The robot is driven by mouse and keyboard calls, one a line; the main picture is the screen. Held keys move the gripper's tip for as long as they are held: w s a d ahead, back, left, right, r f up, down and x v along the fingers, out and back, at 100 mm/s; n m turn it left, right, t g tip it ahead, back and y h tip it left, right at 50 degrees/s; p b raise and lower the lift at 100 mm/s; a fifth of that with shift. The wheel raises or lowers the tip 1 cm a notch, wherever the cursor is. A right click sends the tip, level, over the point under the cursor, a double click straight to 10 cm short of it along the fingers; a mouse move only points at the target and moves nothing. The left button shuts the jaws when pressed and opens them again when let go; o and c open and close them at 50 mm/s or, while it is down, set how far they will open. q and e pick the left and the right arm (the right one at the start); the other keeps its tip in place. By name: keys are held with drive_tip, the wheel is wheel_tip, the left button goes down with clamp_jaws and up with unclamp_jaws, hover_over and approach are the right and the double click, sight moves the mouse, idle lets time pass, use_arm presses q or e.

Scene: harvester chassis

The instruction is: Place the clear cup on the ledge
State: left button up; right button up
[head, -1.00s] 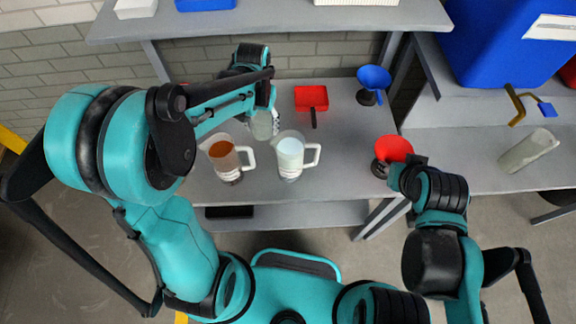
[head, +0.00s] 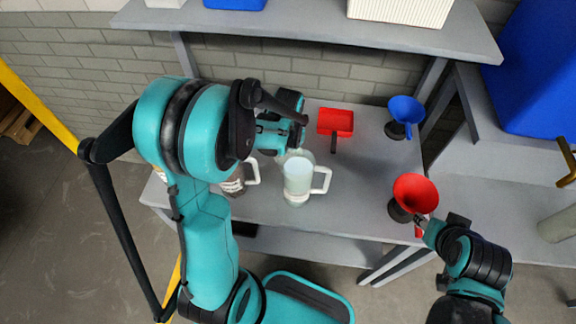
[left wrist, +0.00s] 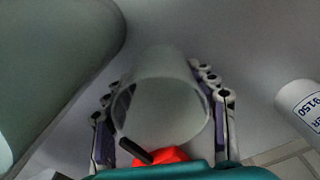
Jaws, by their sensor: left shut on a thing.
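The clear cup (left wrist: 165,105) sits between the two fingers of my left gripper (left wrist: 162,85), which is shut on it. In the head view, my left arm hides most of the cup and the fingertips. The gripper is above the grey workbench, just behind the pitcher of white liquid (head: 297,180). A grey raised shelf (head: 310,28) runs above the back of the bench; I cannot tell whether it is the ledge. My right gripper (head: 427,227) is beside the red funnel (head: 415,193) at the bench's right front; its fingers are too small to read.
A second pitcher (head: 235,182) is partly hidden by my left arm. A red scoop (head: 335,122) and a blue funnel (head: 406,110) are on the bench (head: 350,200). White and blue bins stand on the shelf. Bare bench lies between the white-liquid pitcher and the red funnel.

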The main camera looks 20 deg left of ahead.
use_arm(q)
drive_tip(key=shift+w+f+b, duration=0.1)
drive_tip(key=shift+f+b, duration=0.2)
drive_tip(key=shift+f, duration=1)
drive_tip(key=shift+f, duration=0.15)
drive_tip(key=o, duration=1.1)
drive_tip(key=shift+o, duration=0.2)
